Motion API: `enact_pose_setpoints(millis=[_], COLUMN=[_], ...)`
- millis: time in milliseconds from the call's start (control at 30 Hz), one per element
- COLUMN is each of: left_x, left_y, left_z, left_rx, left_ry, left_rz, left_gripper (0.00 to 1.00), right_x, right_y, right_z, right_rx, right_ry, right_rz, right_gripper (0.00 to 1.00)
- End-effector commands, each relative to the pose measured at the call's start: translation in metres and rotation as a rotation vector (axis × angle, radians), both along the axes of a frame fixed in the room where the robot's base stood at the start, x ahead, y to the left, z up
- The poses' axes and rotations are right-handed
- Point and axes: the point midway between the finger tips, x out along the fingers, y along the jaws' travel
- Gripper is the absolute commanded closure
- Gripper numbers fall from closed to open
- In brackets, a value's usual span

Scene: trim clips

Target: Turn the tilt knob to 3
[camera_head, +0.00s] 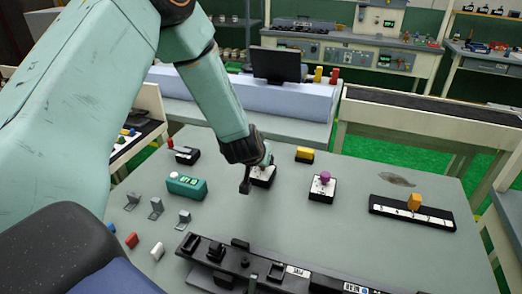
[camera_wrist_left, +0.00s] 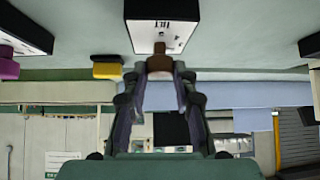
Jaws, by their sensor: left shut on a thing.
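The tilt knob box (camera_head: 262,180) is a small black box with a white face on the grey-green table, in the middle of the head view. In the left wrist view its white face (camera_wrist_left: 163,38) reads TILT, and the brown tilt knob (camera_wrist_left: 159,64) stands out from it. My left gripper (camera_head: 262,163) is at the box, its fingers (camera_wrist_left: 160,75) shut on the brown knob. The fingers hide part of the face, and I cannot read which number the knob points to. My right gripper is in neither view.
A purple-knob box (camera_head: 322,187) and a yellow block (camera_head: 305,155) stand right of the tilt box. A numbered strip with an orange knob (camera_head: 414,202) lies farther right. A teal device (camera_head: 187,187) is left; a long black rail (camera_head: 300,272) runs along the front.

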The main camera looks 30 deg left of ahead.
Motion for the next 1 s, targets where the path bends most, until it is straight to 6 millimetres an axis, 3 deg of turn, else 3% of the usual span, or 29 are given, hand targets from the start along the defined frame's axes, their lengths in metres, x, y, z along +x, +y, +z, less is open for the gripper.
enact_pose_setpoints(millis=[300,833,867,1000], left_x=[0.001,0.001,0.001,0.001], left_y=[-0.001,-0.002,-0.002,-0.002], left_z=[0.001,0.0,0.0,0.0], left_rx=[0.001,0.0,0.001,0.001], left_ry=[-0.001,-0.002,-0.002,-0.002], left_rz=[0.119,0.145,0.144,0.144], left_gripper=[1.0,1.0,0.72,0.6], right_x=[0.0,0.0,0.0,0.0], right_y=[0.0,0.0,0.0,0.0], right_z=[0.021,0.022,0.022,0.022], right_rx=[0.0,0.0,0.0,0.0], right_ry=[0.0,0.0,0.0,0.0], right_rz=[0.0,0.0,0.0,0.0], right_gripper=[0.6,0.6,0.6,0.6])
